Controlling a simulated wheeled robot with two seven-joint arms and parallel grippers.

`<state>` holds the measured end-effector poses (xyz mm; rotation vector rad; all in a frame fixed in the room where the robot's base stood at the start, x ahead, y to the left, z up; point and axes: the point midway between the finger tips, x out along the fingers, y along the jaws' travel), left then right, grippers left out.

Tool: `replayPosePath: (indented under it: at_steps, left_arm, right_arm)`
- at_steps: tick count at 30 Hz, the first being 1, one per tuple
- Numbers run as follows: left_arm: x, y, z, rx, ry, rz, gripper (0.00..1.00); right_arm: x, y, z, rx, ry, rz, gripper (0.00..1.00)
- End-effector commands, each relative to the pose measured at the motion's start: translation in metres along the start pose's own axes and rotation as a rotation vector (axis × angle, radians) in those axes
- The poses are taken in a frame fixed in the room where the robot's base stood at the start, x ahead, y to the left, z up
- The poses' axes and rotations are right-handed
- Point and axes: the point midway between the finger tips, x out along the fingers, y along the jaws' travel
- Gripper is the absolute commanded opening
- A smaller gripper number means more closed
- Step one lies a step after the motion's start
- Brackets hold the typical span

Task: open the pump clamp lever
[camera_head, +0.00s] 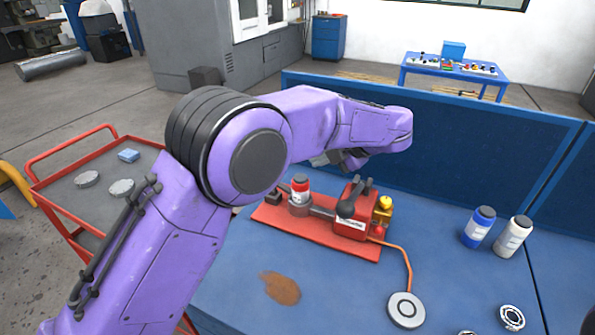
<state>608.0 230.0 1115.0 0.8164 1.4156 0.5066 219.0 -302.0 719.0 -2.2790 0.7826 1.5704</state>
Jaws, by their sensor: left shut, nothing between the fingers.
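The red pump unit (352,212) stands on a red base plate (290,226) on the blue bench. A dark lever with a round black knob (346,209) shows at the front left of the red housing. Its upper parts lean up and right, but I cannot tell the clamp's exact position. A red-and-white canister (299,188) sits in a grey holder at the plate's left. My left gripper (332,159) is small and partly hidden under my purple wrist. It is shut and empty, above and behind the pump, apart from the lever. My right gripper is out of view.
A blue bottle (479,227) and a white bottle (513,236) stand to the right. An orange hose leads to a round grey disc (406,310) in front. A blue partition (480,150) rises behind the bench. A red cart (75,185) stands left.

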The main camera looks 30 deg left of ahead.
Motion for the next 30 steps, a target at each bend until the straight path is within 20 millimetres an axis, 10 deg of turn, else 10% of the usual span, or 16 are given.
replayPosePath:
  at_steps: [19,30]
  left_arm:
    - [0.088,0.000,0.001,0.002,-0.001,0.000,0.00]
    - [0.099,-0.001,0.002,0.002,-0.003,0.000,0.00]
  right_arm:
    - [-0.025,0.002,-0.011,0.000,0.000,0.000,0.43]
    - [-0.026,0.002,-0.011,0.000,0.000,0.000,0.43]
